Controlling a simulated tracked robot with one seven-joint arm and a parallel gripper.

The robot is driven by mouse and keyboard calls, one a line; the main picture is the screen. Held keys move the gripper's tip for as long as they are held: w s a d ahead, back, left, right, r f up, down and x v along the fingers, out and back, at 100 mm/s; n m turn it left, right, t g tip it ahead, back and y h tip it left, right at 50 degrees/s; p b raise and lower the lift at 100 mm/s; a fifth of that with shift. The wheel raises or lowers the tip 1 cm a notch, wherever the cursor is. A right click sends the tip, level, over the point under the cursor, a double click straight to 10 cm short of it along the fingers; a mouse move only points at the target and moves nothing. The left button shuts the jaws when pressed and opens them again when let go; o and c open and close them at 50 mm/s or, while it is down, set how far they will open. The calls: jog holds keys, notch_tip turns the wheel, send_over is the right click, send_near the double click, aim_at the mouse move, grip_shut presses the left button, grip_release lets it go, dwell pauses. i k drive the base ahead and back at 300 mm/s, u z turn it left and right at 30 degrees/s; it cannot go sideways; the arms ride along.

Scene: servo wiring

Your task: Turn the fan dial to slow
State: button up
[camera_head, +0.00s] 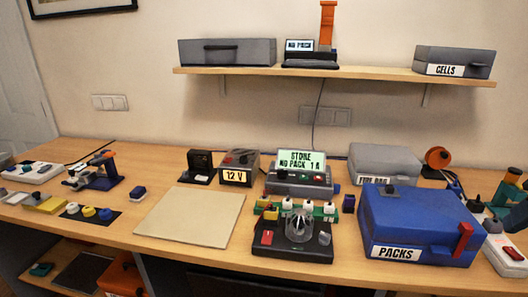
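A black board (291,252) stands at the front of the bench, right of the middle. It carries a fan-like round part under a clear or grey cage (299,226), a red switch (266,238) and a small grey knob (324,238) at its right. The grey knob looks like the fan dial, but its pointer and any slow mark are too small to read. I cannot tell whether the fan turns. My gripper is not recognisable in this view.
A blue box labelled PACKS (418,226) stands close right of the board. A green strip with several white knobs (288,209) and a grey unit reading "STORE NO PACK 1 A" (299,180) stand behind. A beige mat (190,218) lies left, bare.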

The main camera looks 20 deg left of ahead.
aim_at(185, 174)
jog(key=z, duration=1.5)
jog(key=i, duration=0.1)
jog(key=u, duration=3.05)
jog(key=k, duration=0.75)
jog(key=u, duration=0.25)
jog(key=i, duration=0.75)
jog(key=z, duration=0.1)
